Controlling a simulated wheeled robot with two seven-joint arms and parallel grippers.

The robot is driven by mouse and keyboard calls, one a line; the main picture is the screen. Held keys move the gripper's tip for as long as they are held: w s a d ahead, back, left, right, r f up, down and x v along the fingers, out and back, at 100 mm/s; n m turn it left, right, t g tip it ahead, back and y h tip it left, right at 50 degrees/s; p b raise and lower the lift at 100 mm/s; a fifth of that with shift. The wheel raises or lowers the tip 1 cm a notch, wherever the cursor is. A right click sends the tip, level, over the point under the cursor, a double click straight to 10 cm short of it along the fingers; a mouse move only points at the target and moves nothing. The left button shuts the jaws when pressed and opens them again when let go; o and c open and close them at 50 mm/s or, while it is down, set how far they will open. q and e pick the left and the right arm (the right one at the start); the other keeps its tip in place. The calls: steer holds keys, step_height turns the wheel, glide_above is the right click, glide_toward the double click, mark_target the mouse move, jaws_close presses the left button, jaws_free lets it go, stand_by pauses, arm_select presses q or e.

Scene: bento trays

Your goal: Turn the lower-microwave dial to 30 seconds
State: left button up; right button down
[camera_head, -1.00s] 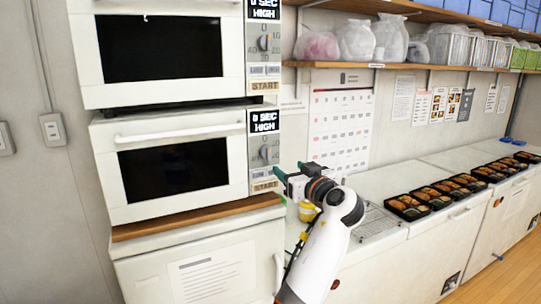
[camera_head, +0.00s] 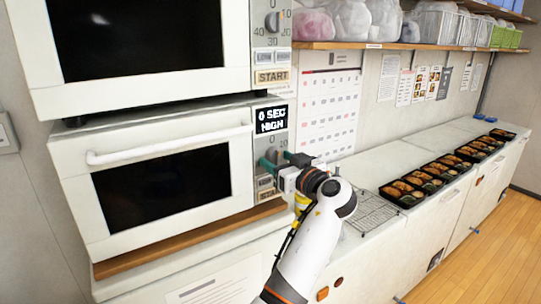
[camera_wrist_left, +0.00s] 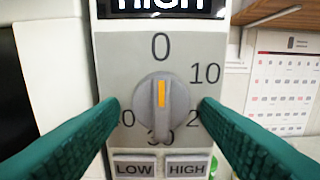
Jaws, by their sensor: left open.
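The lower microwave (camera_head: 160,170) stands on a wooden board, its door shut and its display (camera_head: 271,119) reading 0 SEC HIGH. Its grey dial (camera_wrist_left: 161,104) is in the middle of the left wrist view, with the orange mark pointing up at 0. The number 30 below the dial is partly covered by the knob. My left gripper (camera_wrist_left: 160,112) is open, with one green finger on each side of the dial; I cannot tell whether they touch it. In the head view the left gripper (camera_head: 278,162) is at the control panel and partly hides the dial. My right gripper is not in view.
The upper microwave (camera_head: 140,50) stands just above the lower one. LOW and HIGH buttons (camera_wrist_left: 160,168) sit under the dial. A wire rack (camera_head: 372,212) and black bento trays (camera_head: 405,193) lie on the counter to the right. A calendar (camera_head: 330,112) hangs on the wall.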

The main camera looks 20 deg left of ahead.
arm_select(q)
steer(key=shift+s+d+r, duration=0.15)
steer(key=shift+d, duration=0.2)
steer(key=shift+c, duration=0.8)
steer(key=c, duration=0.8)
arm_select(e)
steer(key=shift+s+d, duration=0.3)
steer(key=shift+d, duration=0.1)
